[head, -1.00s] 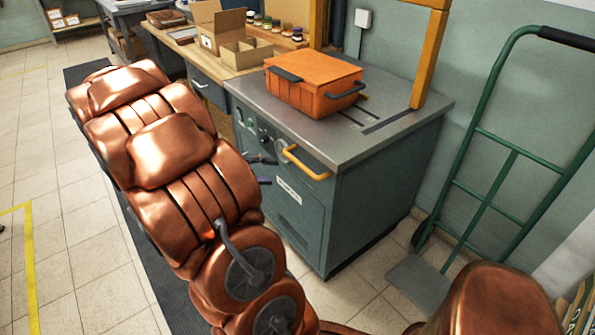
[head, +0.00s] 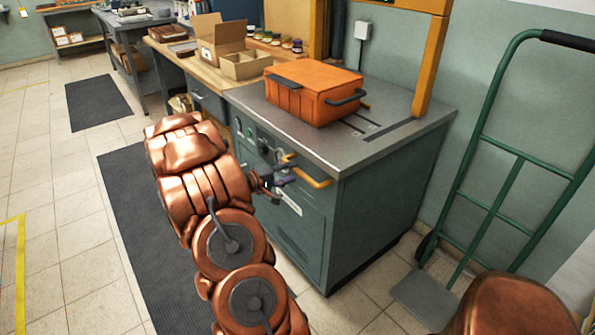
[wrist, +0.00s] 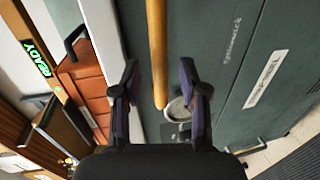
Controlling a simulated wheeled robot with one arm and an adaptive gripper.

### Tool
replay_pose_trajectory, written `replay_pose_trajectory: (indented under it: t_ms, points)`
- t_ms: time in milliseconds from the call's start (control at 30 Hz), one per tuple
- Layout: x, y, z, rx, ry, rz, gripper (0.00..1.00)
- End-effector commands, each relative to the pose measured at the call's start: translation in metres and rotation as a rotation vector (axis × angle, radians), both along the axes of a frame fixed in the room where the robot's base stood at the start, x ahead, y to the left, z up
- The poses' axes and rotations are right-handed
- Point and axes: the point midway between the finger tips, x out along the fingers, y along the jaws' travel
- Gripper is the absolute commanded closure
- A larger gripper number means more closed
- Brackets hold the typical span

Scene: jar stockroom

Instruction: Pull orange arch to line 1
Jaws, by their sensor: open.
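An orange-yellow arch-shaped handle (head: 308,176) stands out from the upper front of the grey-green cabinet (head: 385,200). In the wrist view the same bar (wrist: 157,55) runs between my fingers, one on each side, with visible gaps. A tall orange frame (head: 432,60) also stands on the cabinet top. Slots with small marks (head: 368,127) run across the top; a line number is not readable.
An orange lidded box (head: 313,92) with dark handles sits on the cabinet top. A green hand truck (head: 500,150) stands to the right. Cartons (head: 245,62) and jars stand on the wooden bench behind. Floor at left, with a dark mat (head: 150,220), is clear.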

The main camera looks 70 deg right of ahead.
Motion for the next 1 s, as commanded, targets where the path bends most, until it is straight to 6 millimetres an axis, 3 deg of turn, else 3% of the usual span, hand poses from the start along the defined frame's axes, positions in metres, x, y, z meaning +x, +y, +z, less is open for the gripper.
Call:
replay_pose_trajectory:
  t_ms: [233,633,1000]
  points:
    - [-0.014,-0.024,-0.004,-0.001,0.0,0.0,0.57]
    - [-0.017,-0.03,-0.006,-0.001,-0.001,0.001,0.57]
    - [-0.017,-0.03,-0.006,-0.001,-0.001,0.001,0.95]
